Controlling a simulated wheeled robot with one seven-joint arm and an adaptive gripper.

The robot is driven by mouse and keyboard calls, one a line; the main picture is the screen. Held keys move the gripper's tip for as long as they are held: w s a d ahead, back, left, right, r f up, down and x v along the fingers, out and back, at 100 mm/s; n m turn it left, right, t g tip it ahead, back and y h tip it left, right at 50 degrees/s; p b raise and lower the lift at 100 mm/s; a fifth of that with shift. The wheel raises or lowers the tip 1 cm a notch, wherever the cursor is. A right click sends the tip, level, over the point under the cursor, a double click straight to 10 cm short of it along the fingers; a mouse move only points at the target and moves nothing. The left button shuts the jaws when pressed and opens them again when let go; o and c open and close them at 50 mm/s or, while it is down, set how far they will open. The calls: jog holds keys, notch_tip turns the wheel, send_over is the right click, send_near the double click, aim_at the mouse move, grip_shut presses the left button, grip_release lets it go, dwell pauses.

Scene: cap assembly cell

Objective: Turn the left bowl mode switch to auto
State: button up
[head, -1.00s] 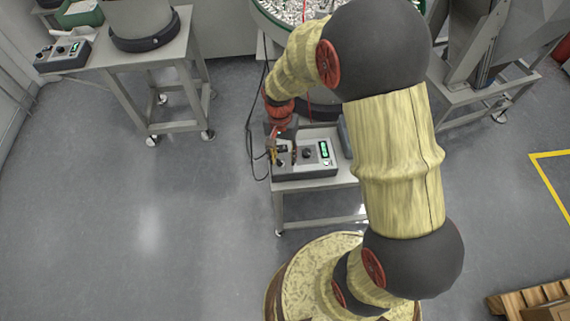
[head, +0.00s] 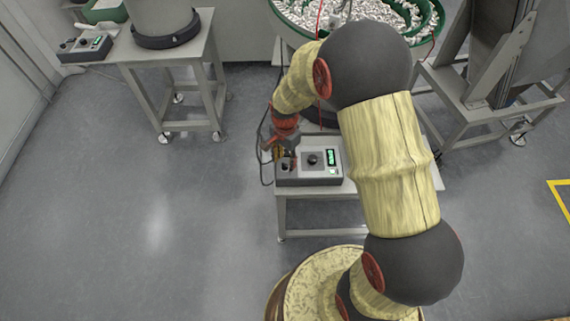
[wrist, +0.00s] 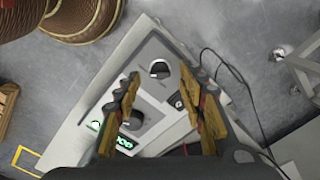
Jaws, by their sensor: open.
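A grey control box (head: 310,175) stands on a small table in front of the centre bowl feeder. In the wrist view its panel (wrist: 150,93) carries a small black rotary switch (wrist: 160,69) with a pale pointer, a larger black knob (wrist: 130,120), a rocker switch (wrist: 178,101) and a lit green display (wrist: 122,143). My gripper (wrist: 160,75) is open and empty. The small rotary switch shows between its fingertips; I cannot tell the gap. In the head view my gripper (head: 284,150) is at the box's left end. The switch's labels are too small to read.
A green-rimmed bowl (head: 290,18) full of small parts stands behind the box. Another control box (head: 85,47) sits on a stand at far left. A black cable (head: 262,140) hangs left of the small table. The floor at left is clear.

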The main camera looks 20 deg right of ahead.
notch_tip(320, 180, down, 2)
grip_shut()
dwell(0.6)
